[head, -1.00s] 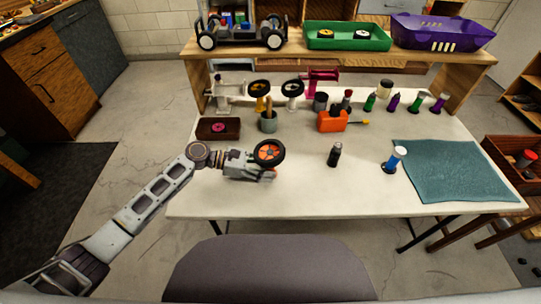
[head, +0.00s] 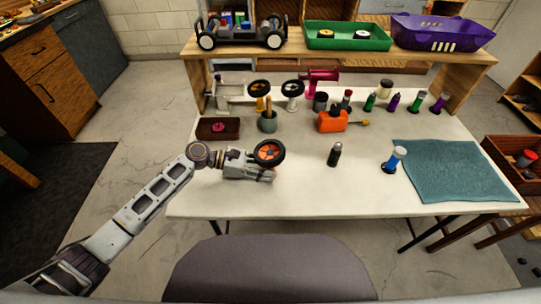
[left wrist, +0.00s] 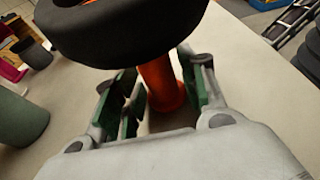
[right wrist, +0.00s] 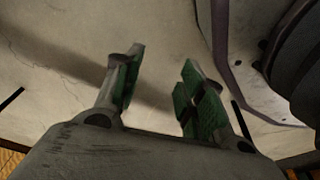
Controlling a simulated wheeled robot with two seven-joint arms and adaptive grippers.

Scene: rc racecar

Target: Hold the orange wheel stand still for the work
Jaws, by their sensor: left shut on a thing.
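The orange wheel stand (left wrist: 161,85) stands upright on the white table. In the left wrist view its post is between my green finger pads. A black-tyred wheel with an orange hub (head: 268,153) sits on top of the stand and hides its upper end. My left gripper (head: 272,174) is shut on the stand's post, low down just under the wheel. In the head view the fingers hide most of the post. My right gripper (right wrist: 156,92) is open and empty in the right wrist view, and is not in the head view.
A grey-capped dark bottle (head: 334,155) and a blue and white tool (head: 394,159) stand to the right. A teal mat (head: 455,175) lies beyond them. A brown tray (head: 218,128), a grey cup (head: 268,123) and other wheel stands are behind. The table front is clear.

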